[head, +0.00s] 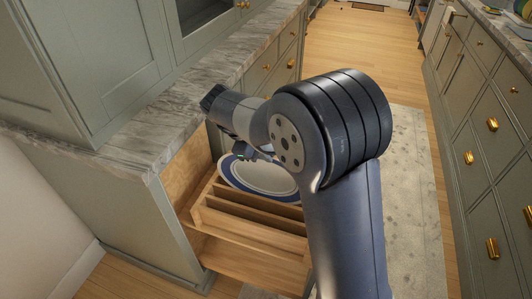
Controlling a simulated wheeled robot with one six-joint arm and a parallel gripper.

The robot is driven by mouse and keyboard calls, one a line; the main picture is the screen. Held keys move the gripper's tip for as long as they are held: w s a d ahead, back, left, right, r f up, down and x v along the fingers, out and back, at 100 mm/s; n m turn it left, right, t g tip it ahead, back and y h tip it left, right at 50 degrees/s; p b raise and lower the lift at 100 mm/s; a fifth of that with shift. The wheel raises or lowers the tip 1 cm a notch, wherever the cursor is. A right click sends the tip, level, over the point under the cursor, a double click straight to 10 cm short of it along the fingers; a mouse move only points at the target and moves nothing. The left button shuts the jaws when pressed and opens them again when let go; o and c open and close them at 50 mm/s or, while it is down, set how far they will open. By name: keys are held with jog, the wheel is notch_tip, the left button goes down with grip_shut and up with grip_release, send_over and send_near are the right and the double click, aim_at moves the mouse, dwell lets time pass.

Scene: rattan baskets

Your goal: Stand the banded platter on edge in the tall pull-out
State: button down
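The banded platter (262,181) is white with a dark blue band near its rim. It is tilted with its face towards me, at the far end of the wooden pull-out (244,236), which has several slots between dividers. The nearest divider hides the platter's lower edge, so I cannot tell whether it rests in a slot. My gripper (252,153) points down at the platter's upper rim, overlapping it in the view. The fingers are small and dark, partly hidden by my wrist, and I cannot tell whether they are closed on the rim.
A marble counter (143,133) with a sharp front edge runs above the pull-out, close to my wrist. Grey-green drawers with brass pulls (493,124) line the right side. A pale rug (407,190) lies on the open wooden floor between them.

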jog(key=shift+f, duration=0.2)
jog(key=shift+f+b, duration=0.35)
jog(key=shift+b, duration=0.2)
jog(key=shift+f+b, duration=2.8)
jog(key=shift+f, duration=0.15)
jog(key=c, duration=1.6)
grip_release()
jog(key=shift+o, duration=0.2)
notch_tip(320, 180, up, 10)
jog(key=f+p, duration=0.1)
jog(key=p, duration=0.1)
send_over(266, 171)
jog(key=s+a, duration=0.4)
jog(key=a, duration=0.1)
jog(key=shift+r, duration=0.25)
jog(key=shift+f, duration=0.1)
